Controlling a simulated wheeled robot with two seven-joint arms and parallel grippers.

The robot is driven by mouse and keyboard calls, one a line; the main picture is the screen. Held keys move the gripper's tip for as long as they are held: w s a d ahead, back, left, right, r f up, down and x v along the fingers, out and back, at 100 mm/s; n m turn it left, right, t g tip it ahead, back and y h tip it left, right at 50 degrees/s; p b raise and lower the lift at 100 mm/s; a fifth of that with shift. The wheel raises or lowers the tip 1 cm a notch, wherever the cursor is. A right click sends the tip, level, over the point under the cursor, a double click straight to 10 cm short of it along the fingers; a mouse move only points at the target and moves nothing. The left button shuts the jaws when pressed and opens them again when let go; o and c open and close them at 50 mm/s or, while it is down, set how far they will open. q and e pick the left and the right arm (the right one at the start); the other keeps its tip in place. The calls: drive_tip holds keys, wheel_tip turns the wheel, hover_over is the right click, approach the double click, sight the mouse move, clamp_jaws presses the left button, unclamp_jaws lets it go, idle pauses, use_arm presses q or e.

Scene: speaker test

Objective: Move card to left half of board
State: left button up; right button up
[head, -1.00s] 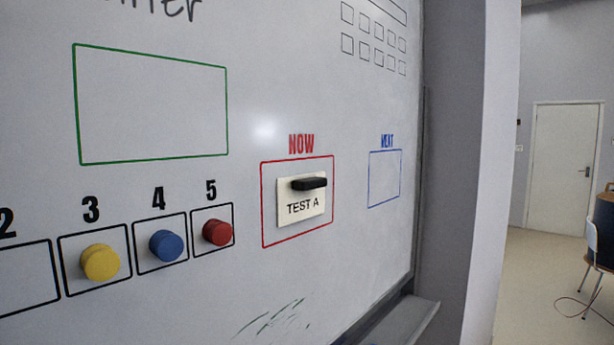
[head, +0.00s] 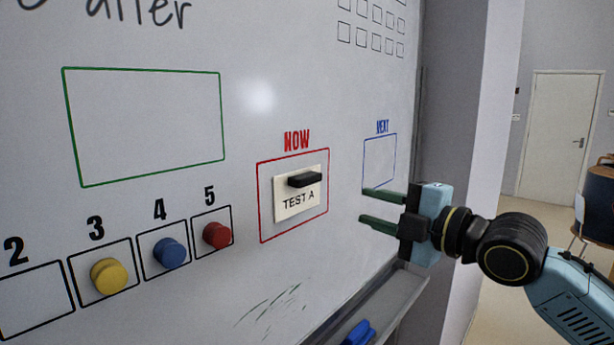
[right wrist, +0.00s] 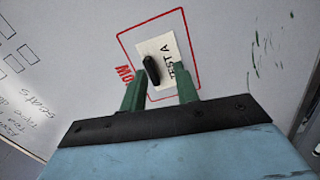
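The white card (head: 290,205) marked TEST A is on the whiteboard (head: 300,40), inside the red NOW box. A black handle (head: 305,180) sticks out from its upper part. My right gripper (head: 372,207) is to the right of the card in the head view, apart from it, with its green fingers spread and pointing left. In the right wrist view, the card (right wrist: 161,50) and its black handle (right wrist: 152,70) lie beyond the open fingertips (right wrist: 162,87), with nothing between the fingers. My left gripper is not in view.
Yellow (head: 109,276), blue (head: 170,252) and red (head: 216,235) round magnets sit in numbered boxes at lower left. An empty green box (head: 145,72) is above them. A tray with a blue object (head: 358,333) runs below the board.

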sight(312, 180)
drive_tip(key=s+a+r+n+g, duration=0.1)
drive_tip(key=s+a+r+n, duration=0.1)
drive_tip(key=s+r+n, duration=0.15)
drive_tip(key=shift+m+y, duration=0.4)
drive_tip(key=shift+m, duration=0.15)
drive_tip(key=p+x, duration=0.1)
drive_tip(key=x, duration=0.7)
drive_tip(key=shift+w+d, duration=0.2)
drive_tip(key=shift+p+x, duration=0.4)
drive_tip(key=shift+x, duration=0.55)
clamp_jaws()
